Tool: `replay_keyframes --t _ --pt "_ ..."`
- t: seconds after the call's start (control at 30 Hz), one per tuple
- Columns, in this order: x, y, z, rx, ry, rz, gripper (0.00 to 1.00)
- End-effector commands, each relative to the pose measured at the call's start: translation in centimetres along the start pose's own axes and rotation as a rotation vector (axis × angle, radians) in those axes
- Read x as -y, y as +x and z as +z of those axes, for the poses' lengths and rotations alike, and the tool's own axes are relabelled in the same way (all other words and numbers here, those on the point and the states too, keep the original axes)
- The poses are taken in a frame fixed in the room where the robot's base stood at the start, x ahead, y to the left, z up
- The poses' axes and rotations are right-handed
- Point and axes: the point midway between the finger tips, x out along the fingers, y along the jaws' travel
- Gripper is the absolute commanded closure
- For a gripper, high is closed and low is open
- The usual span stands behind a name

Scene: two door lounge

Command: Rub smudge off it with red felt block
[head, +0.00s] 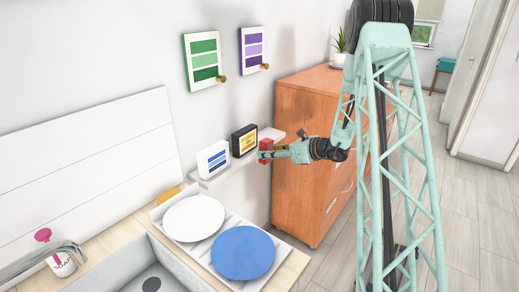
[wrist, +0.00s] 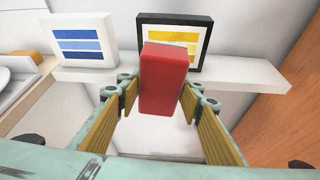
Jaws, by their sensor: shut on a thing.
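My gripper (head: 273,153) is shut on the red felt block (wrist: 160,88), which stands out beyond the fingertips. The block also shows in the head view (head: 266,145). It is in front of the black-framed picture with yellow stripes (wrist: 192,44) and hides its lower left part in the wrist view. That picture (head: 244,140) leans upright on a white wall shelf (wrist: 240,77). A white-framed picture with blue stripes (wrist: 82,43) stands left of it. I cannot make out a smudge on either; whether the block touches the black frame cannot be told.
Green (head: 203,60) and purple (head: 253,50) striped pictures hang above, each with a brass knob. A wooden cabinet (head: 300,140) stands right of the shelf. Below left are a sink (head: 150,275), a white plate (head: 194,219) and a blue plate (head: 243,252). The shelf's right end is bare.

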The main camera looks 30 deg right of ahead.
Motion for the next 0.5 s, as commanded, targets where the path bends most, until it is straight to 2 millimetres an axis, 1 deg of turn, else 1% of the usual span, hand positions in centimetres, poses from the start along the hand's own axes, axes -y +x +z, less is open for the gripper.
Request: replay_keyframes --t 0.27,0.5 --pt "0.0 0.2 0.1 0.0 -0.001 0.0 0.75" --pt "0.0 1.1 0.5 0.0 -0.001 0.0 0.75"
